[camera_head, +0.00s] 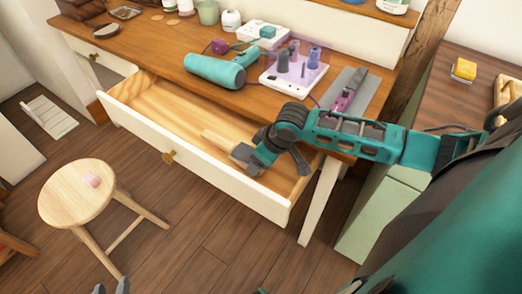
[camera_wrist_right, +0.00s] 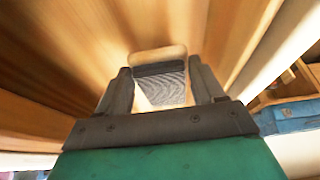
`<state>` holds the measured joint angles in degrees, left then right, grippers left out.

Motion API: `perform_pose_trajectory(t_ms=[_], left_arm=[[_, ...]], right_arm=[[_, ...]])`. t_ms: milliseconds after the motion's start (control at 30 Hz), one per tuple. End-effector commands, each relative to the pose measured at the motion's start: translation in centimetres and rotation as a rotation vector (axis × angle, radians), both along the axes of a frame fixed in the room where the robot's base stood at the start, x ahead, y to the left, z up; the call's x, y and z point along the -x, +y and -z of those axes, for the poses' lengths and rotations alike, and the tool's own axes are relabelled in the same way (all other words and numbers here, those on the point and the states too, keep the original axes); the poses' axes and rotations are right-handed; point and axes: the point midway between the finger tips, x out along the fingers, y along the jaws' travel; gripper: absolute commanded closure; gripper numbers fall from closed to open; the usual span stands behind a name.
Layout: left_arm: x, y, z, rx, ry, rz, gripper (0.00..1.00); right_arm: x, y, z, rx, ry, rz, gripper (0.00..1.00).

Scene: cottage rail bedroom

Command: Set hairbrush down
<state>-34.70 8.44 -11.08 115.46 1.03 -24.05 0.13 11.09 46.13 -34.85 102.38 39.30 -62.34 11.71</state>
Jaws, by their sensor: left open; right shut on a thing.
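The hairbrush (camera_wrist_right: 158,58) has pale wood and a grey bristled part, seen between the fingers of my right gripper (camera_wrist_right: 161,82) in the right wrist view. In the head view my right gripper (camera_head: 244,157) is inside the open drawer (camera_head: 150,137), near its front panel. The pale hairbrush (camera_head: 218,141) sticks out from it to the left, low over the drawer floor; I cannot tell whether it touches. The right gripper is shut on the hairbrush. My left gripper (camera_head: 112,288) shows only as fingertips at the bottom edge, apart and empty, over the floor.
The desk top (camera_head: 150,60) above the drawer carries a teal hair dryer (camera_head: 220,70), a white tray with small bottles (camera_head: 293,72), and a green cup (camera_head: 208,12). A round wooden stool (camera_head: 75,200) with a pink item stands at the left. The drawer's left part is clear.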

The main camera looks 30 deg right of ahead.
Motion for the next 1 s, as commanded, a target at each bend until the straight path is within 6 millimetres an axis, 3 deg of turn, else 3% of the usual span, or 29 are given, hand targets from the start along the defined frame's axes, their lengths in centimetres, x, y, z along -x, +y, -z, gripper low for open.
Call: perform_pose_trajectory(t_ms=[233, 633, 667, 900, 1000], left_arm=[[0.0, -0.4, 0.9, 0.006, 0.007, 0.008, 0.57], [-0.3, -0.7, 0.2, 0.010, -0.005, 0.013, 0.57], [-0.3, -0.7, 0.2, 0.010, -0.005, 0.013, 0.57], [-0.3, -0.4, 0.3, 0.007, -0.003, 0.009, 0.57], [-0.3, -0.4, 0.3, 0.007, -0.004, 0.008, 0.57]], right_arm=[[0.1, 0.0, 3.7, 0.000, 0.001, 0.000, 0.68], [0.0, 0.0, 4.1, 0.000, 0.001, 0.000, 0.68], [0.1, 0.0, 4.1, 0.001, 0.002, 0.000, 0.30], [0.1, 0.0, 4.1, 0.001, 0.002, 0.000, 0.07], [0.1, 0.0, 4.1, 0.001, 0.002, 0.000, 0.07]])
